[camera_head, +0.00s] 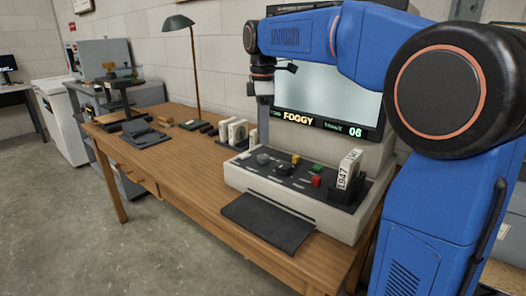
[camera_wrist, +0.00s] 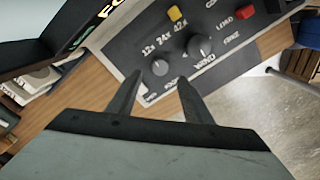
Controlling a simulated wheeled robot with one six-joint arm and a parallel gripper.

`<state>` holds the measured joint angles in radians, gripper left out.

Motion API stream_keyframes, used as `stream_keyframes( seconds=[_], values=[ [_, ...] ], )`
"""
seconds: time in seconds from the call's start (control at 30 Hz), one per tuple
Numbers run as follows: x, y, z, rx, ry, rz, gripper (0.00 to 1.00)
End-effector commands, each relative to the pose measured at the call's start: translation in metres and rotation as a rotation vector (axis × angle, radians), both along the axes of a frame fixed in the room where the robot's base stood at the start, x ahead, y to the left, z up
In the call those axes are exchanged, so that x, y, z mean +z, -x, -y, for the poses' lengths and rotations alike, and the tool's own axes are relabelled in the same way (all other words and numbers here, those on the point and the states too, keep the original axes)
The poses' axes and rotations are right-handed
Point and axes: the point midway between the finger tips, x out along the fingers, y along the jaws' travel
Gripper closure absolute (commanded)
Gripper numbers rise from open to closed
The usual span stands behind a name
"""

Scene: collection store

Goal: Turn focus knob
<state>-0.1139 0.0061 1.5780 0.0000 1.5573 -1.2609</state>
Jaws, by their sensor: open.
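The reader machine (camera_head: 237,178) stands on the desk with a sloped dark control panel. Its lit screen (camera_head: 325,95) reads "FOGGY" and "06". In the wrist view, a round dark knob (camera_wrist: 160,67) sits below the marks 12x, 24x and 42x. The labels are too blurred to tell which is the focus knob. My gripper (camera_wrist: 160,77) is open and empty, its fingers pointing towards the panel. In the head view, my gripper (camera_head: 288,67) is above the panel, before the screen.
A yellow button (camera_head: 295,159), green button (camera_head: 317,168) and red button (camera_head: 316,180) are on the panel. An upright cartridge marked 1947 (camera_head: 348,170) stands at its right. A black pad (camera_head: 268,222) lies in front. White cartridges (camera_head: 234,132) and a lamp (camera_head: 179,22) are further left.

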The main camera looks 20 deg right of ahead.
Motion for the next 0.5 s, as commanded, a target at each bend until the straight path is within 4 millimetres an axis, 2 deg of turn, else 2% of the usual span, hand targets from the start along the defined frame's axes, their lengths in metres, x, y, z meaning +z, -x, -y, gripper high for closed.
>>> stream_keyframes(
  seconds=[0.2, 0.5],
  values=[
    [-0.038, 0.001, 0.000, 0.000, 0.000, -0.003, 0.54],
    [-0.067, 0.001, 0.000, 0.000, 0.000, -0.002, 0.54]
  ],
)
